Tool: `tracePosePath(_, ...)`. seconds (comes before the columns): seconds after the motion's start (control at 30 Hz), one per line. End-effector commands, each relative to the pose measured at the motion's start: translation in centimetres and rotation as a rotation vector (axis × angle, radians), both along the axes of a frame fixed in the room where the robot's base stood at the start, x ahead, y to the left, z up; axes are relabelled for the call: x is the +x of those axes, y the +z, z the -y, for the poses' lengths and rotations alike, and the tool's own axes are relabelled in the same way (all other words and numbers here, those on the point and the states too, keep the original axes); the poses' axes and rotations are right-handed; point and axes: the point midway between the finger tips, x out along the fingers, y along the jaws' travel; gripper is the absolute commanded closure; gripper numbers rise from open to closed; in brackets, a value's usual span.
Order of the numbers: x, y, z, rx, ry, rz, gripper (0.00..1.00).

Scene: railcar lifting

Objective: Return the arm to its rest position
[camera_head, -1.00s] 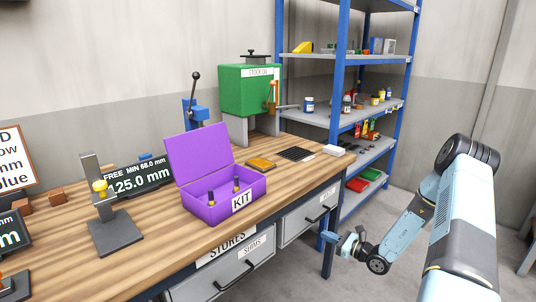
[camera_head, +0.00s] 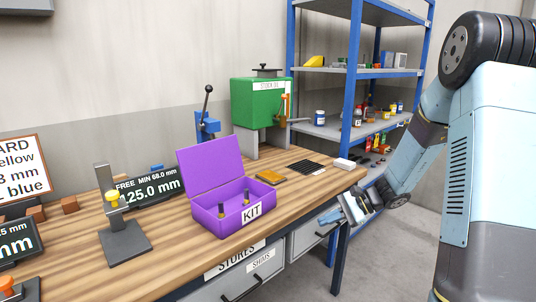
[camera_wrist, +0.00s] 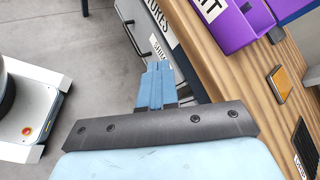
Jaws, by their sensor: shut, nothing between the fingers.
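My arm rises on the right of the head view, bent at the elbow, with its forearm pointing down and left. My gripper (camera_head: 346,212) is beside the right front corner of the wooden bench (camera_head: 180,240), near the drawers. In the wrist view my gripper's blue fingers (camera_wrist: 156,88) are together, with nothing between them. Beyond them are the drawer fronts and the bench edge. Whether the gripper touches the bench is not clear; it looks apart from it.
An open purple KIT box (camera_head: 232,222) stands on the bench, with a green STOCK OIL tank (camera_head: 258,104) behind it. Drawers (camera_head: 262,262) face the front below. A blue-framed shelf rack (camera_head: 354,70) stands behind my arm. Grey floor is clear at lower right.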

Motion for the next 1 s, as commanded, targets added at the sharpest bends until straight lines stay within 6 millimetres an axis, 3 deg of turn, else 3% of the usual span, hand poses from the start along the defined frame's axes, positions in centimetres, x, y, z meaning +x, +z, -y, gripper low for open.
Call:
tracePosePath(0.1,-2.0,2.3,-0.5,-0.091,0.077,0.054,1.00)
tracePosePath(0.47,-8.0,8.0,-0.9,-0.361,0.276,0.219,1.00)
tracePosePath(1.0,-16.9,15.0,0.9,-0.760,0.495,0.493,1.00)
